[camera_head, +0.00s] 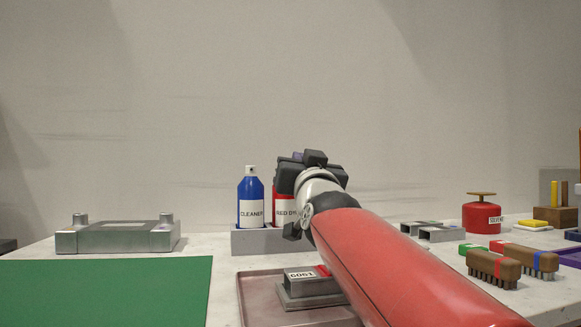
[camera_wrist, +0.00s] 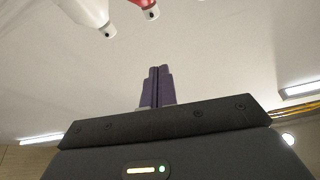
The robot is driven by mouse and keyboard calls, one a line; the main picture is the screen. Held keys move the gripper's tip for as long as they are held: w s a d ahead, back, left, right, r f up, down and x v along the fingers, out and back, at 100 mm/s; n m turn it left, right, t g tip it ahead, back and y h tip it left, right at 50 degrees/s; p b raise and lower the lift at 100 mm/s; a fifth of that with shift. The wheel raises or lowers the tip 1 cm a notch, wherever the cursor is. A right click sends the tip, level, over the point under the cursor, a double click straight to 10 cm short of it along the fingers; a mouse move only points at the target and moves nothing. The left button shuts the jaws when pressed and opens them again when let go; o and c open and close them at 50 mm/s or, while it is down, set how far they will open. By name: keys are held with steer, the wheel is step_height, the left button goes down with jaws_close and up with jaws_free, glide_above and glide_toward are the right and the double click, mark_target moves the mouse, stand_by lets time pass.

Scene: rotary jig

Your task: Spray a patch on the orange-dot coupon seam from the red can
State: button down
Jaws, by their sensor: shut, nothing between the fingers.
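The red can (camera_head: 283,208), labelled "RED DY…", stands in a grey holder (camera_head: 257,240) in the head view. My gripper and wrist hide its top and right side. My gripper (camera_head: 299,156) is above and in front of it, with purple fingers (camera_wrist: 156,86) closed together and empty in the wrist view. A red part with a pale nozzle (camera_wrist: 148,10) shows beyond the fingers, apart from them. A metal coupon block (camera_head: 305,286) with a number label and a red mark sits in a tray (camera_head: 255,309), partly behind my arm. I cannot make out an orange dot or a seam.
A blue cleaner can (camera_head: 250,203) stands left of the red can. A metal fixture (camera_head: 118,236) and a green mat (camera_head: 110,290) are at left. At right are metal channels (camera_head: 432,231), a red solvent container (camera_head: 481,217) and brushes (camera_head: 493,266).

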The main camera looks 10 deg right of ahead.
steer(key=p+x, duration=0.3)
steer(key=x, duration=0.7)
steer(key=shift+w+r, duration=0.15)
step_height(320, 180, down, 3)
steer(key=shift+a+f+b, duration=0.1)
steer(key=shift+a+b, duration=0.1)
steer(key=shift+b, duration=0.8)
steer(key=shift+f, duration=0.6)
